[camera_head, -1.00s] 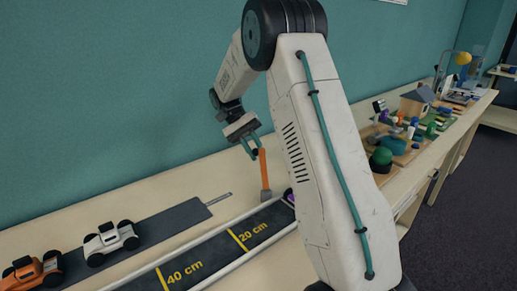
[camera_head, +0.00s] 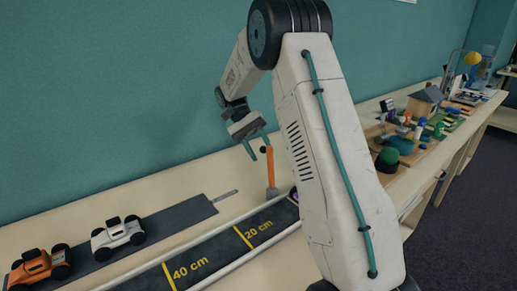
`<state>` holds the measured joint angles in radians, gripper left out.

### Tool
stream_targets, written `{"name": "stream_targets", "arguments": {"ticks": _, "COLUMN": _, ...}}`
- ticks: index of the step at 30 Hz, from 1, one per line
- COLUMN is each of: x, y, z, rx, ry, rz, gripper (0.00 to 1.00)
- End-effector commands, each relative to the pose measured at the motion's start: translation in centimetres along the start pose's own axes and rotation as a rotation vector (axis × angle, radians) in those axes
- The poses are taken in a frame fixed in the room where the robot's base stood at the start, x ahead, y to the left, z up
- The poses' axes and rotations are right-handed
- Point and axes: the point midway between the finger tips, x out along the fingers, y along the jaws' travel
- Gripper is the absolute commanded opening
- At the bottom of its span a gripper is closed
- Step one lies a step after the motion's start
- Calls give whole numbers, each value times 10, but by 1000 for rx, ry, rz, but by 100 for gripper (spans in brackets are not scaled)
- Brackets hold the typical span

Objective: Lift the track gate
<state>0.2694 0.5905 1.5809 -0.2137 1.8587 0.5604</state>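The track gate shows as an upright orange lever (camera_head: 271,167) on a grey base, with a small black knob (camera_head: 263,149) near its top left. It stands at the far edge of the dark track (camera_head: 215,262). My gripper (camera_head: 258,146) is beside the lever's upper end, its two teal fingers spread apart with nothing gripped. The knob appears close to the fingertips; I cannot tell whether they touch. A small part of a purple thing (camera_head: 294,194) shows at the track's far end, mostly hidden by my arm.
A white toy car (camera_head: 117,237) and an orange one (camera_head: 38,267) stand at the left beside the track, on or near a dark strip (camera_head: 180,219). A model house (camera_head: 425,100) and several small items crowd the table at right. The teal wall is close behind.

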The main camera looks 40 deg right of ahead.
Motion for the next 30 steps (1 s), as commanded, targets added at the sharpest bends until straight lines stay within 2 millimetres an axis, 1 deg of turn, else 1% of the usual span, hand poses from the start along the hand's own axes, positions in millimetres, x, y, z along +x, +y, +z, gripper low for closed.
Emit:
{"name": "stream_targets", "arguments": {"ticks": 4, "x": -1, "y": 1, "z": 2, "rx": 0, "ry": 1, "rz": 1, "gripper": 43}}
{"name": "stream_targets", "arguments": {"ticks": 7, "x": -6, "y": 4, "z": 6, "rx": 0, "ry": 3, "rz": 0, "gripper": 43}}
{"name": "stream_targets", "arguments": {"ticks": 12, "x": -22, "y": 19, "z": 20, "rx": 0, "ry": 4, "rz": -1, "gripper": 43}}
{"name": "stream_targets", "arguments": {"ticks": 13, "x": -21, "y": 21, "z": 24, "rx": 0, "ry": 2, "rz": 0, "gripper": 43}}
{"name": "stream_targets", "arguments": {"ticks": 27, "x": 57, "y": 50, "z": 95, "rx": 0, "ry": 2, "rz": 0, "gripper": 43}}
{"name": "stream_targets", "arguments": {"ticks": 30, "x": 71, "y": 56, "z": 108, "rx": -1, "ry": 1, "rz": 0, "gripper": 43}}
